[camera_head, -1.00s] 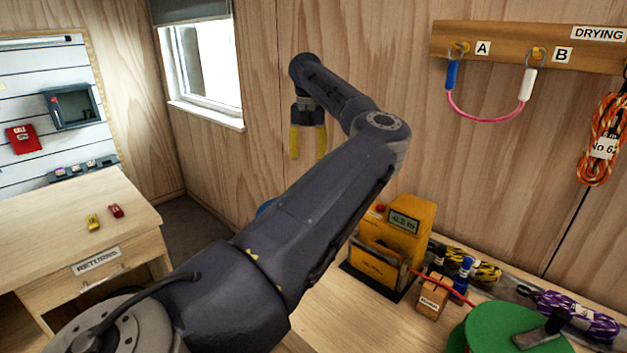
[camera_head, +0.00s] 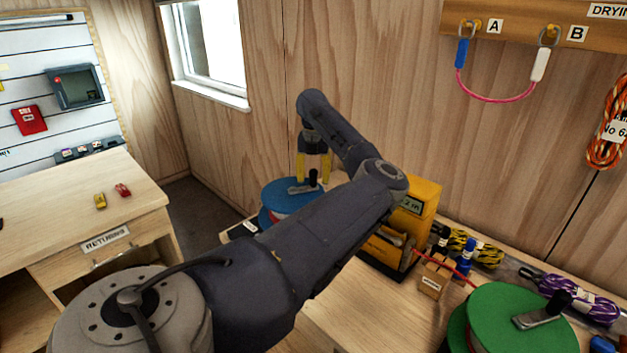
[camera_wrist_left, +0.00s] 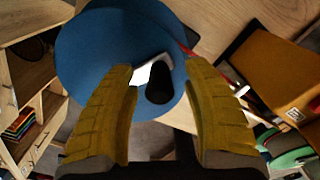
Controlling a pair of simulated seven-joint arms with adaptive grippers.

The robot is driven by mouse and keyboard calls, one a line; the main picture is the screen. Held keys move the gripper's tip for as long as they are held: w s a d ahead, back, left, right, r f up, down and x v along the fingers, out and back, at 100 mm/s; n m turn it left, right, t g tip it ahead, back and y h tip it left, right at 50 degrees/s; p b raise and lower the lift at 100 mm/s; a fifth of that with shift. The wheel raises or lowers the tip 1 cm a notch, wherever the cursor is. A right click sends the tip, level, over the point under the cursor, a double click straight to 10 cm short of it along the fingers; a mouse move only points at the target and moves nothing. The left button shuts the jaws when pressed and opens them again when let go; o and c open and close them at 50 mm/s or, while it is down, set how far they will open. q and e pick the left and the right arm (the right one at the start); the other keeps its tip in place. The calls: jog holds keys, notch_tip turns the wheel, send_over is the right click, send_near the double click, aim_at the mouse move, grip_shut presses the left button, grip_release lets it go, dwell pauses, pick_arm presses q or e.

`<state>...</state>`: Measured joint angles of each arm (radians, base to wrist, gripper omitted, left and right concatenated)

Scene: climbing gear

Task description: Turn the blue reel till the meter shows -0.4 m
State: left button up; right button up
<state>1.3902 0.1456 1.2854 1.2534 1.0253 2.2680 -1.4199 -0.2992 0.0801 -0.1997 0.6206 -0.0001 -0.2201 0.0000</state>
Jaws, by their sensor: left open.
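The blue reel (camera_head: 283,194) sits on the bench's far left end, partly hidden by my left arm. Its crank has a dark upright knob (camera_head: 313,178). My left gripper (camera_head: 314,177) is open with yellow fingers, just above the knob. In the left wrist view the blue reel (camera_wrist_left: 95,60) fills the upper middle, and the knob (camera_wrist_left: 159,92) lies between the open fingers of my left gripper (camera_wrist_left: 162,85); contact cannot be told. The yellow meter (camera_head: 425,196) stands behind my forearm; its display (camera_head: 411,206) is partly covered, and the full reading is hidden. My right gripper is not in view.
A green reel (camera_head: 505,318) with its own crank stands at the bench's front right. A red rope runs past a small wooden block (camera_head: 435,279) and blue-capped bottle (camera_head: 465,260). Coiled ropes lie along the wall. The returns desk (camera_head: 75,208) is at left.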

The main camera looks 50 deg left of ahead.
pick_arm(q)
jog(key=shift+f, duration=0.8)
jog(key=shift+c, duration=0.2)
grip_shut()
jog(key=shift+a, duration=0.1)
